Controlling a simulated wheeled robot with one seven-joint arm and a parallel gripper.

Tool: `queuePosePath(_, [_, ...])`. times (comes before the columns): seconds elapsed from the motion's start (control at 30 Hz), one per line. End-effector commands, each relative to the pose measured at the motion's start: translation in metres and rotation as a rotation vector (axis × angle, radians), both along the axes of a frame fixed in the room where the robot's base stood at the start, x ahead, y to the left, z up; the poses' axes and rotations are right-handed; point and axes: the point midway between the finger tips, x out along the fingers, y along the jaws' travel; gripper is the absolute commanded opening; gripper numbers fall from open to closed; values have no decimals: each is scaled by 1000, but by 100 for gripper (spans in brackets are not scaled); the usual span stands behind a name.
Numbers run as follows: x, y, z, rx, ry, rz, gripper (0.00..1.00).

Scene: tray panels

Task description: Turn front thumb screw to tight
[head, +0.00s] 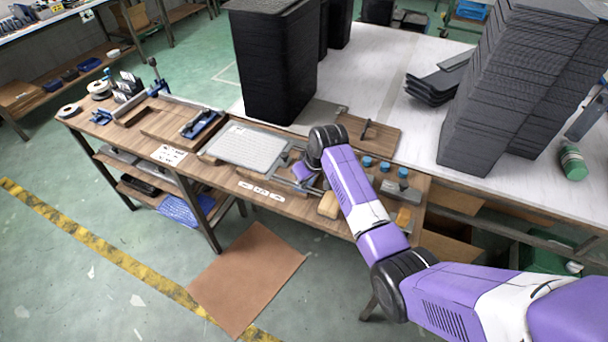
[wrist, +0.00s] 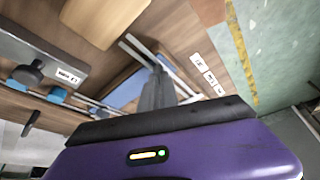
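In the head view, my gripper (head: 303,172) is low over the wooden bench, at a metal-railed fixture to the right of a light grey panel (head: 247,145). The front thumb screw cannot be made out for certain; my wrist and fingers cover part of the fixture. In the wrist view, my grey fingers (wrist: 157,92) look close together beside metal rails (wrist: 135,45) and a blue surface (wrist: 128,90). Whether they hold anything is hidden. Several blue-topped knobs (head: 384,166) stand to the right of my gripper; some show at left in the wrist view (wrist: 57,95).
Tall stacks of black trays (head: 272,65) stand behind the bench, more at right (head: 510,85). A wooden block (head: 328,205) lies near the front edge, by white labels (head: 260,190). A blue clamp tool (head: 198,124) is at left. A brown mat (head: 247,278) lies on the floor.

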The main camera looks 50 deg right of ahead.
Motion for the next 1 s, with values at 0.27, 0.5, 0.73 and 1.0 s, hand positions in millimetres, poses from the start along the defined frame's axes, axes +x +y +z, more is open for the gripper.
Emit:
queuePosePath(0.27, [1,2,2,0,0,-258,0])
queuePosePath(0.5, [2,3,1,-1,0,-485,0])
queuePosePath(0.73, [3,3,0,0,-1,-700,0])
queuePosePath(1.0, [3,3,-1,0,-2,-911,0])
